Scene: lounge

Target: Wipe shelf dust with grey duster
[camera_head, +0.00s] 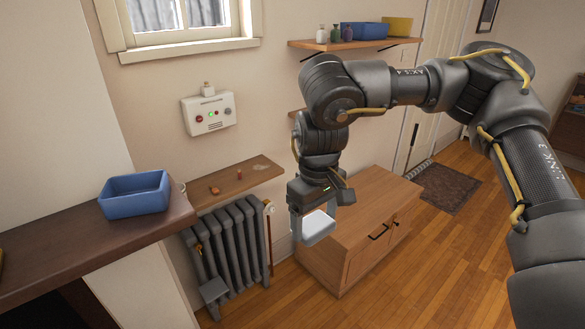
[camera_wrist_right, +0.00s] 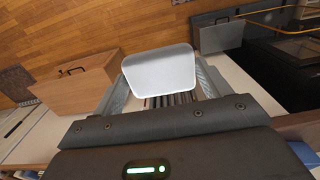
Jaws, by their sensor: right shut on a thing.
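My right gripper (camera_head: 314,218) is shut on a pale grey block, the grey duster (camera_head: 320,230), and holds it in the air beside the wooden cabinet. The duster (camera_wrist_right: 160,70) also shows between the two fingers in the right wrist view. A low wooden shelf (camera_head: 255,174) is on the wall above the radiator, left of the gripper and apart from it. Small orange-brown bits lie on it; I cannot tell whether any are dust. A higher wall shelf (camera_head: 320,45) holds small bottles and bins. Another shelf is mostly hidden behind my right arm. My left gripper is not in view.
A grey radiator (camera_head: 230,245) stands below the low shelf. A wooden cabinet (camera_head: 375,205) stands close to the right gripper. A blue bin (camera_head: 135,193) sits on the dark ledge (camera_head: 90,240) at left.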

